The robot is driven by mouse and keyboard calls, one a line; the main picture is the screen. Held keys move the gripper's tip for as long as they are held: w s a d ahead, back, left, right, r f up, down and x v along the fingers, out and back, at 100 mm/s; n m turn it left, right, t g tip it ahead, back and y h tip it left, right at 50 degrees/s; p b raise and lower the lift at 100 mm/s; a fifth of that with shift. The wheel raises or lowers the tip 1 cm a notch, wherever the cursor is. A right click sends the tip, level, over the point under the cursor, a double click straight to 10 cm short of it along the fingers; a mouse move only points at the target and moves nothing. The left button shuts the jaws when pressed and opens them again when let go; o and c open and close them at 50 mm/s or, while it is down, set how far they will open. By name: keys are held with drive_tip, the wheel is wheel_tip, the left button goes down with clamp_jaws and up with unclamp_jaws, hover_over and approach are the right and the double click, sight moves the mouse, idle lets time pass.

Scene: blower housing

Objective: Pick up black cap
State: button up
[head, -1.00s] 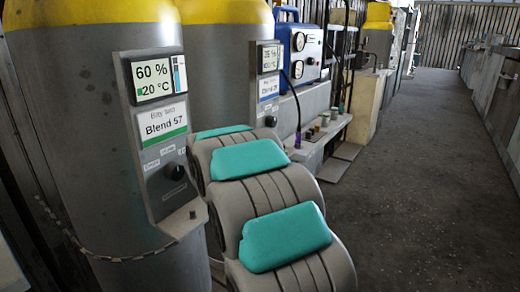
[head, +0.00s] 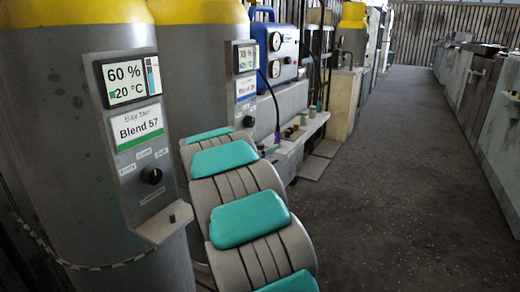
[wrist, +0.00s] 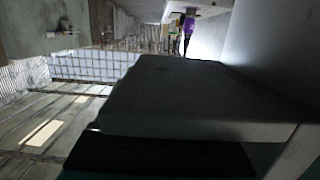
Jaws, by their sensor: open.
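A small dark piece that looks like the black cap (head: 172,218) sits on the little grey ledge (head: 160,228) at the foot of the Blend 57 panel in the head view. It is small there, and its shape is hard to make out. I cannot pick it out in the wrist view. My grey and teal arm reaches forward to the right of the ledge. My gripper's fingers cannot be made out in either view. A large grey slab with a dark lower edge fills the middle of the wrist view; I cannot tell what it is.
The panel (head: 133,140) with a black knob (head: 152,175) stands against a large grey cylinder (head: 50,130). A second cylinder (head: 200,90), a blue gauge box (head: 277,50) and a pale bench (head: 300,140) lie beyond. The floor (head: 390,190) at right is clear.

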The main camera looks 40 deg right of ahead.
clamp_jaws()
idle(0.5)
drive_tip(key=shift+r, duration=0.1)
drive_tip(key=shift+r+p, duration=0.35)
drive_tip(key=shift+r, duration=1.2)
drive_tip(key=shift+s+a+r, duration=0.1)
drive_tip(key=shift+s+r, duration=0.05)
drive_tip(key=shift+r, duration=0.1)
drive_tip(key=s+a+r, duration=0.1)
drive_tip(key=s+a, duration=0.3)
drive_tip(key=s, duration=1.1)
drive_tip(key=shift+r+b, duration=0.15)
drive_tip(key=shift+b, duration=0.3)
drive_tip(key=shift+a, duration=0.1)
